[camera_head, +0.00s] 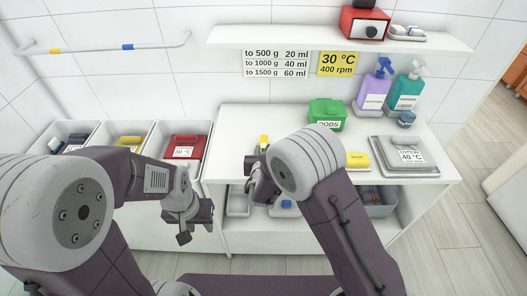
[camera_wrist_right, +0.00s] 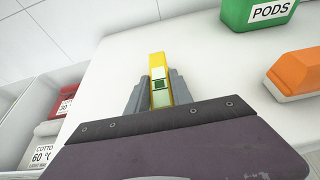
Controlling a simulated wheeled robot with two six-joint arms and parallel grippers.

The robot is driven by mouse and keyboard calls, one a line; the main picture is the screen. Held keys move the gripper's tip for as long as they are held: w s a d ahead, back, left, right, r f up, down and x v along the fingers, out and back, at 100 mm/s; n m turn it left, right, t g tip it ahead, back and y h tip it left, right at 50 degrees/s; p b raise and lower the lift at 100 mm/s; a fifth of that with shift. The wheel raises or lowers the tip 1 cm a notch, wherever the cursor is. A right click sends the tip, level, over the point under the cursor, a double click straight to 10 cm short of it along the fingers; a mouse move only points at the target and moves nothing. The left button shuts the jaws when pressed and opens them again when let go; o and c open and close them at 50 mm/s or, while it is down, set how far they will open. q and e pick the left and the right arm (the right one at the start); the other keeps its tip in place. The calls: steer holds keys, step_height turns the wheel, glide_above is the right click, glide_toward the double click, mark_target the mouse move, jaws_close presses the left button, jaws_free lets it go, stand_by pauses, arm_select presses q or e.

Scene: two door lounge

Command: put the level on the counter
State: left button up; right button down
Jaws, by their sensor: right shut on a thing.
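The level (camera_head: 264,141) is a small yellow bar with a green vial; it also shows in the right wrist view (camera_wrist_right: 157,65). My right gripper (camera_head: 259,168) is shut on it, with a grey finger on each side in the wrist view (camera_wrist_right: 158,92). The level is over the left part of the white counter (camera_head: 255,118); I cannot tell whether it touches the top. My left gripper (camera_head: 190,223) hangs low in front of the bins, away from the level, and its fingers are too unclear to judge.
On the counter stand a green pods box (camera_head: 327,112), a yellow block (camera_head: 358,160), a grey tray (camera_head: 405,168) and purple (camera_head: 374,90) and teal (camera_head: 407,92) bottles. An orange block (camera_wrist_right: 295,72) lies right of my right gripper. Bins (camera_head: 185,128) stand left. The counter's back left is clear.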

steer(key=c, duration=1.1)
jaws_free()
steer(key=shift+r, duration=0.1)
steer(key=shift+s+r+p, duration=0.1)
steer(key=shift+r+p, duration=0.05)
steer(key=shift+p, duration=0.2)
steer(key=v, duration=1.1)
steer(key=shift+s+r, duration=0.15)
steer(key=shift+s, duration=0.2)
